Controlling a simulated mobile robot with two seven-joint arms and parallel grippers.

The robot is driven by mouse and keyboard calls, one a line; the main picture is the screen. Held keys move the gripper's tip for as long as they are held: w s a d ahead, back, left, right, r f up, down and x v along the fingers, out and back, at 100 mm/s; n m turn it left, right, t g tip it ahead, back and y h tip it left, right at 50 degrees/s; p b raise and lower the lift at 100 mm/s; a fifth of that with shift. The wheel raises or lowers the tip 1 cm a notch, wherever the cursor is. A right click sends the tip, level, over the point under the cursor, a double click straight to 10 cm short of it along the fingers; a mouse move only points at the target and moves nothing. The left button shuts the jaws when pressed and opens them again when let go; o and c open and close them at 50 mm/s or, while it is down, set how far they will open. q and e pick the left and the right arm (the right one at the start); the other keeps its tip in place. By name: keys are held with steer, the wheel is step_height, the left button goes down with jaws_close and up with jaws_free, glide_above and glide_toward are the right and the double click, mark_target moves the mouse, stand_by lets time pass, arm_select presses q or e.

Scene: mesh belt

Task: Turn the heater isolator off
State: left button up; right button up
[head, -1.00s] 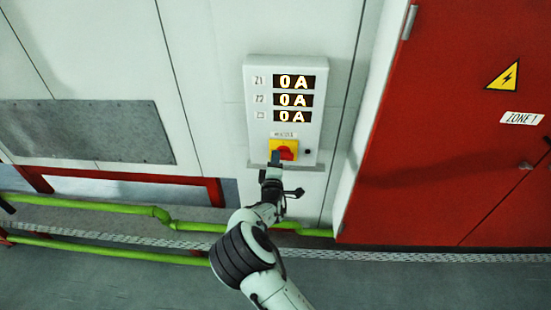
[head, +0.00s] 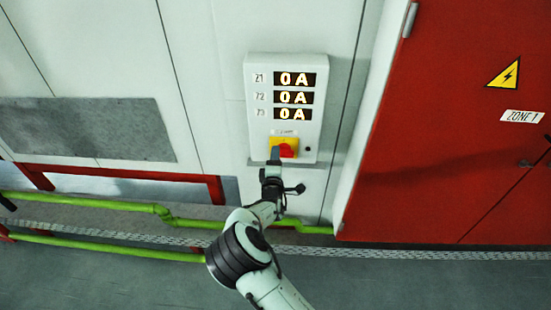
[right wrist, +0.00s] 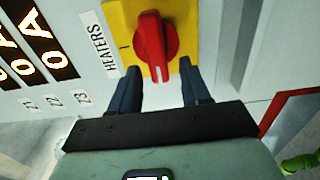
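The heater isolator is a red rotary knob (head: 287,151) on a yellow plate (head: 276,143) low on a white wall box. In the right wrist view the knob (right wrist: 152,48) stands on its yellow plate (right wrist: 118,15) beside a HEATERS label (right wrist: 100,45). Its white line points down toward my gripper, not at the "I" mark on the left. My right gripper (right wrist: 160,78) is open, its two blue fingertips apart on either side of the knob's lower end, with nothing visibly clamped. In the head view the right gripper (head: 274,157) partly covers the plate. My left gripper is not clearly seen.
Three displays on the white box (head: 252,100) each read 0 A. A red cabinet door (head: 440,150) with a warning sign stands at right. Green pipes (head: 110,207) run low along the wall, partly behind my right arm. Open floor lies in front.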

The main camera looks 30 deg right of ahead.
arm_select(q)
steer(key=s+f+b, duration=0.2)
steer(key=f, duration=0.1)
arm_select(e)
steer(key=v, duration=1.3)
steer(key=shift+s, duration=0.25)
